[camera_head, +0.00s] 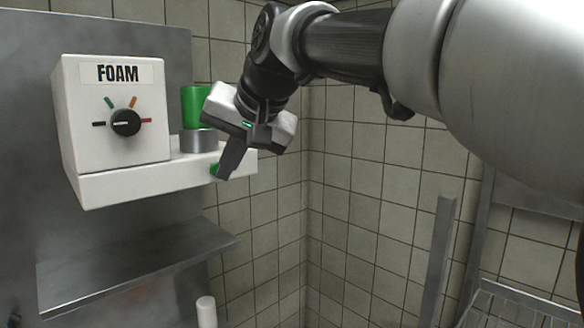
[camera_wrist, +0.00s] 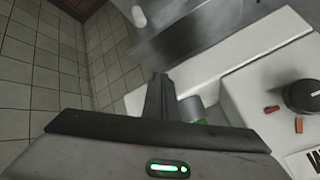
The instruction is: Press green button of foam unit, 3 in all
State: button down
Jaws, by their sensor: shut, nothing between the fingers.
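The white foam unit (camera_head: 85,130), labelled FOAM, is mounted on a metal panel at the left of the head view. It has a black dial (camera_head: 126,122) with coloured marks around it. A green cylinder in a grey collar (camera_head: 197,141) stands on its ledge. The green button (camera_head: 214,169) shows at the front of the ledge's right end, partly covered by my fingers. My gripper (camera_head: 224,172) is shut and empty, its fingertips at the button. I cannot tell whether they touch it. In the wrist view my gripper (camera_wrist: 158,97) is beside the white ledge (camera_wrist: 235,65), and the dial (camera_wrist: 302,96) is at right.
A metal shelf (camera_head: 130,268) juts out below the foam unit. A white upright cylinder (camera_head: 206,312) stands below right of it. Tiled walls (camera_head: 345,170) meet in a corner behind my arm. A metal post (camera_head: 437,262) and wire rack (camera_head: 515,305) are at right.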

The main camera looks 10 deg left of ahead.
dwell(0.4)
jog(key=shift+s+d+b, duration=0.35)
jog(key=shift+s+d, duration=0.15)
jog(key=shift+d, duration=0.1)
jog(key=shift+s+d+b, duration=0.95)
jog(key=shift+s+d, duration=0.7)
jog(key=shift+d, duration=0.25)
jog(key=shift+d, duration=0.1)
